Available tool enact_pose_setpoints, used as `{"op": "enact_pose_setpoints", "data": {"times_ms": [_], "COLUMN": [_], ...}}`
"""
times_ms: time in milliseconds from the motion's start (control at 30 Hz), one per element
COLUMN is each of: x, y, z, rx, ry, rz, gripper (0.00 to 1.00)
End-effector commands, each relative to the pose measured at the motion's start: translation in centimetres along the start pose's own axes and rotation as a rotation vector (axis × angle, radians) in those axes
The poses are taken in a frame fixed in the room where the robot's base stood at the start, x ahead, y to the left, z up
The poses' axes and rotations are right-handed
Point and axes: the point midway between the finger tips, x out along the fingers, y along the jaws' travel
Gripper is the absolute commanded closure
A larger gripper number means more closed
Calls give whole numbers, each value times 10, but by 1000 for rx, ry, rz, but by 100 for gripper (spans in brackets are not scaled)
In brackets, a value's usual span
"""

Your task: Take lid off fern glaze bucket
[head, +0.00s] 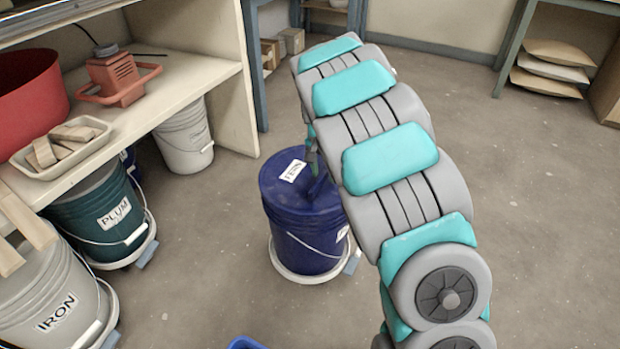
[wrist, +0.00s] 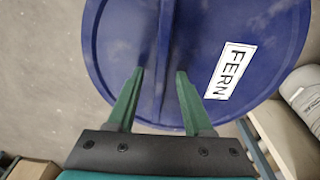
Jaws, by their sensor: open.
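The fern glaze bucket (head: 305,240) is dark blue and stands upright on a round white base on the floor. Its blue lid (head: 276,183) is on it, with a white FERN label. In the wrist view the lid (wrist: 215,40) fills the upper middle, with a raised ridge running up its centre. My gripper (wrist: 160,71) is over the lid, its two green fingers apart on either side of the ridge. I cannot tell whether the fingers touch it. In the head view my arm hides most of the gripper and the lid's right part.
A PLUM bucket (head: 104,212) and an IRON bucket (head: 45,295) stand under the bench (head: 165,95) at left, with a white bucket (head: 186,138) behind. A blue rim (head: 245,343) shows at the bottom edge. The floor at right is clear.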

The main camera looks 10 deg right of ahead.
Motion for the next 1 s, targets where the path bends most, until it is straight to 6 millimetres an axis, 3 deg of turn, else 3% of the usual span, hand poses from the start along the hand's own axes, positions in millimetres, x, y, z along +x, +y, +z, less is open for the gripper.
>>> {"op": "enact_pose_setpoints", "data": {"times_ms": [300, 767, 1000], "x": [4, 4, 3], "y": [0, 0, 0], "z": [1, 1, 0], "rx": [-1, 0, 0], "ry": [-1, 0, 0], "rz": [1, 0, 0], "gripper": [49, 100, 100]}}
